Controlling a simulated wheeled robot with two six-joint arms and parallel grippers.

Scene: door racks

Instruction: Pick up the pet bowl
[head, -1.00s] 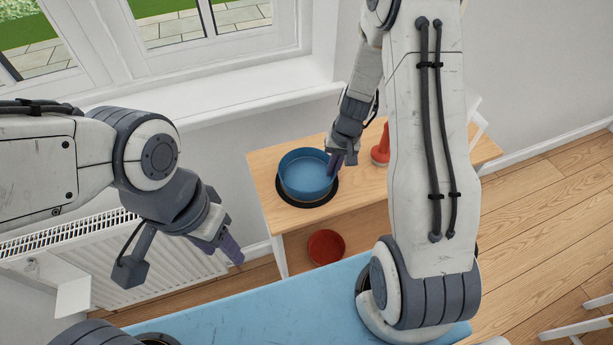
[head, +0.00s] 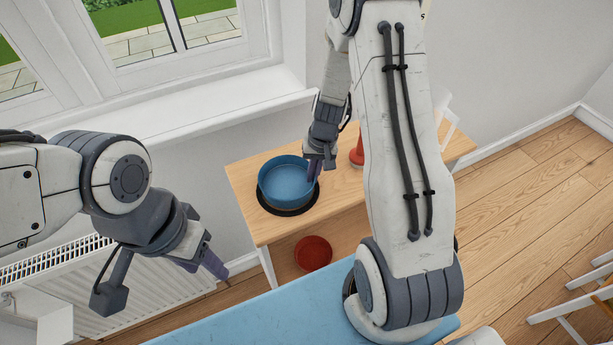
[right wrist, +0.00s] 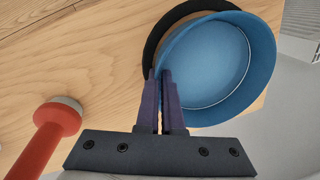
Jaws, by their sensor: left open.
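A round blue bowl (head: 284,184), taken as the pet bowl, is at the left end of a wooden table, over a black round mat (head: 290,211). I cannot tell whether it still touches the mat. My right gripper (head: 317,172) is at the bowl's right rim. In the right wrist view the fingers (right wrist: 160,75) stand close together with the wall of the bowl (right wrist: 215,65) between them. My left gripper (head: 222,274) is open and empty, in front of the radiator, left of the table and away from the bowl.
A red object with a pale base (right wrist: 60,115) stands on the table (head: 345,190) beside my right gripper. A red round dish (head: 313,253) is below the tabletop. A blue surface (head: 300,322) lies in front. The window wall and radiator (head: 130,290) bound the left side.

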